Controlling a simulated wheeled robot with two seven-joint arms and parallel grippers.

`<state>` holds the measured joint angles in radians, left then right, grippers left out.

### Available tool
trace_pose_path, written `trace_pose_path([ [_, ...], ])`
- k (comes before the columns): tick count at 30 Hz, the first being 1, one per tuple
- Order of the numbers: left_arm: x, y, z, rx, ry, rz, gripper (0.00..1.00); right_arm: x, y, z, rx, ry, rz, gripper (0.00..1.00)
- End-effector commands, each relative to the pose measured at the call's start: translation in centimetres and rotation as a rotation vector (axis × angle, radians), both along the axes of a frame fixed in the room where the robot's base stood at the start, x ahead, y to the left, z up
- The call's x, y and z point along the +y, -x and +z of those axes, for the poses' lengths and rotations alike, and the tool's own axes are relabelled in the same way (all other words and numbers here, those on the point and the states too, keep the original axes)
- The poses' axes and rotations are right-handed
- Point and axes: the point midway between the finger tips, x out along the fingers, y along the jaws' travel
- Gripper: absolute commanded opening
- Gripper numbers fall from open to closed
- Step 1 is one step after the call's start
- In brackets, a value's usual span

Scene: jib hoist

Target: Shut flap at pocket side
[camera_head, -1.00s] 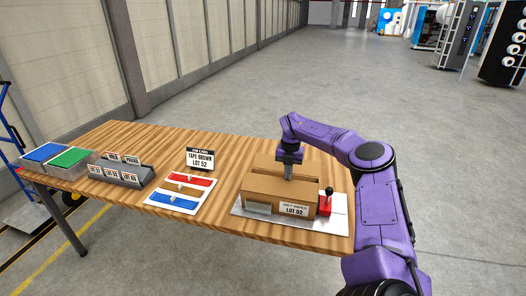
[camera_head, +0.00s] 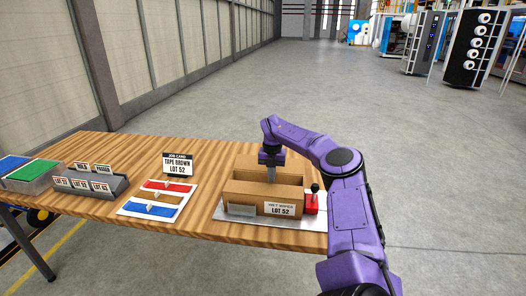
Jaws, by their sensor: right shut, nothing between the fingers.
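A brown cardboard box (camera_head: 258,192) stands on a pale base plate (camera_head: 290,221) at the table's right end. Its front carries a grey pocket (camera_head: 242,210) at the left and a white "LOT 52" label (camera_head: 280,209) at the right. My right gripper (camera_head: 271,178) points down at the middle of the box top, shut with nothing in it. Its fingertips are at the box top; I cannot tell whether they touch a flap. The flaps are small in the picture and the gripper partly covers them, so their exact angles are unclear. My left gripper is not in view.
A red block with a black lever (camera_head: 314,196) stands right beside the box. A job card (camera_head: 178,164) stands behind red, brown and blue strips (camera_head: 164,198). Grey holders with small cards (camera_head: 88,182) and a green-topped bin (camera_head: 34,171) are further left.

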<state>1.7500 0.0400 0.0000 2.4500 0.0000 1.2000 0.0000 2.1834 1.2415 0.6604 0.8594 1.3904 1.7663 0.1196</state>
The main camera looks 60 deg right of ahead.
Motion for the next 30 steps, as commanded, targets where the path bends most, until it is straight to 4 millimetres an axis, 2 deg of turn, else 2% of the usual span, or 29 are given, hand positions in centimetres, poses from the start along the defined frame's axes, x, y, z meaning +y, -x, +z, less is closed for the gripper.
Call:
trace_pose_path([
  [14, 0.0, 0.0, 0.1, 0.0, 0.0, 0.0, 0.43, 0.0, 0.0, 0.0, 0.003, 0.001, 0.0, 0.0],
  [21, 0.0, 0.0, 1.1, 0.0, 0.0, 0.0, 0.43, 0.1, -0.1, 1.4, 0.003, 0.001, 0.002, 0.0],
  [26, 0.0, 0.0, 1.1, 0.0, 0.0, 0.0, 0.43, 0.1, -0.1, 1.8, 0.0, 0.001, 0.002, 0.0],
  [30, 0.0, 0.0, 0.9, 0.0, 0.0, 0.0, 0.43, 0.1, -0.2, 4.0, -0.003, 0.002, 0.002, 0.0],
])
